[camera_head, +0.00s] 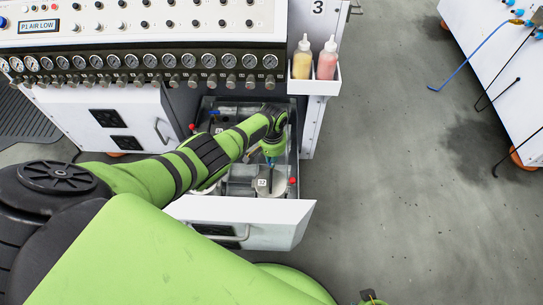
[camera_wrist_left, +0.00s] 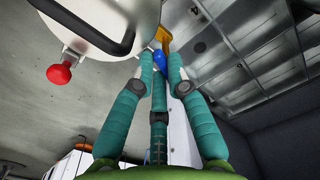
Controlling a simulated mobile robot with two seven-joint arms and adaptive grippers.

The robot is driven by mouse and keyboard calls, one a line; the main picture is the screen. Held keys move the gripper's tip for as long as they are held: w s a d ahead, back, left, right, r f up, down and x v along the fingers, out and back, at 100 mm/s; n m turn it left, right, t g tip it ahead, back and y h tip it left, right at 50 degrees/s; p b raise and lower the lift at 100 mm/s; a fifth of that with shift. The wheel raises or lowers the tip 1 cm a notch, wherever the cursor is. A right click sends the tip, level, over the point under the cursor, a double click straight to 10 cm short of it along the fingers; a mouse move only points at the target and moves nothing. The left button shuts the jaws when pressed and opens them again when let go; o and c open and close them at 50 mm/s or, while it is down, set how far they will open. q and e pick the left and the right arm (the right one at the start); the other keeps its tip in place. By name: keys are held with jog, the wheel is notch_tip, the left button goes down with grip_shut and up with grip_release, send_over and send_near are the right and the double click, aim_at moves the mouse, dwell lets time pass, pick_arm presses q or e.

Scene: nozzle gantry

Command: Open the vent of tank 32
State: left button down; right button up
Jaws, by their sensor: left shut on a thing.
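A metal tank (camera_head: 267,187) stands at the front of the pulled-out drawer. Its lid label (camera_head: 262,183) ends in 2; the first digit is unclear. A red knob (camera_head: 292,181) sticks out at its right side; a red knob also shows in the wrist view (camera_wrist_left: 59,74). My left gripper (camera_head: 270,160) reaches down over the tank's back edge. In the wrist view its teal fingers (camera_wrist_left: 160,68) are closed around a small blue handle (camera_wrist_left: 160,61), next to an orange-yellow part (camera_wrist_left: 164,38). The fingers partly hide the handle. My right gripper is not in view.
The drawer front (camera_head: 240,222) is pulled out toward me. Another red knob (camera_head: 192,127) and a blue part (camera_head: 215,112) are farther back in the drawer. Two bottles stand in a white holder (camera_head: 315,87) at the cabinet's right. The floor to the right is mostly clear.

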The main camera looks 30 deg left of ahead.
pick_arm(q)
jog(key=shift+n, duration=0.5)
jog(key=shift+w+d+n+p, duration=0.15)
jog(key=shift+n+p, duration=0.15)
jog(key=shift+n, duration=1.1)
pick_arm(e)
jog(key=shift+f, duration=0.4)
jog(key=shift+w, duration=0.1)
pick_arm(q)
jog(key=c, duration=1.2)
grip_release()
jog(key=shift+r, duration=0.15)
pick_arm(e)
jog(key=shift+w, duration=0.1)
pick_arm(q)
notch_tip(320, 180, up, 12)
jog(key=shift+f, duration=0.1)
